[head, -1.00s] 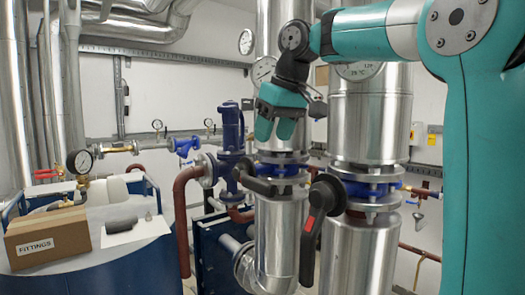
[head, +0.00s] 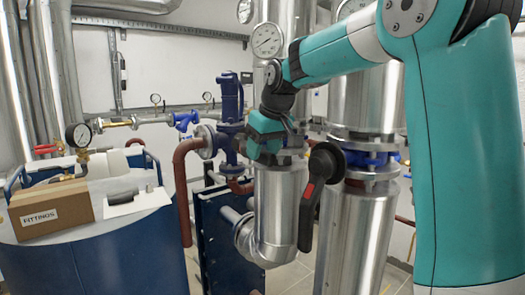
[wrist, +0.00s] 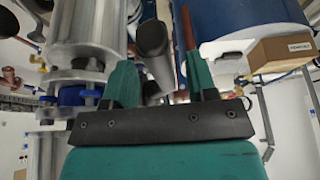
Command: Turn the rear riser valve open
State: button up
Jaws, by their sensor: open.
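The farther, left riser (head: 280,205) carries a flanged valve that my gripper (head: 262,142) now largely covers in the head view. In the wrist view, a dark lever handle (wrist: 152,42) lies in the gap between the two teal fingers of my gripper (wrist: 160,65). The fingers are apart, one on each side of the handle, with no grip visible. Whether either finger touches it, I cannot tell. The nearer, right riser has a blue valve (head: 372,160) with a black and red lever (head: 317,195) hanging down, just right of my gripper.
A blue tank (head: 110,255) at the left bears a cardboard FITTINGS box (head: 50,210) and a white sheet with a dark item. A blue pump (head: 231,120) and red-brown pipe (head: 183,190) stand left of the riser. A round gauge (head: 267,40) is above my gripper.

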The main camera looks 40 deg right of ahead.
aim_at(263, 162)
jog(key=shift+w+f, duration=0.25)
jog(key=shift+f, duration=0.4)
grip_shut()
notch_tip(263, 162, down, 2)
jog(key=t+b, duration=0.1)
jog(key=b, duration=0.3)
jog(key=shift+f, duration=0.2)
jog(key=f+t+b, duration=0.2)
jog(key=b, duration=0.3)
jog(key=shift+r, duration=0.1)
grip_release()
jog(key=shift+w, duration=0.1)
jog(key=shift+r, duration=0.1)
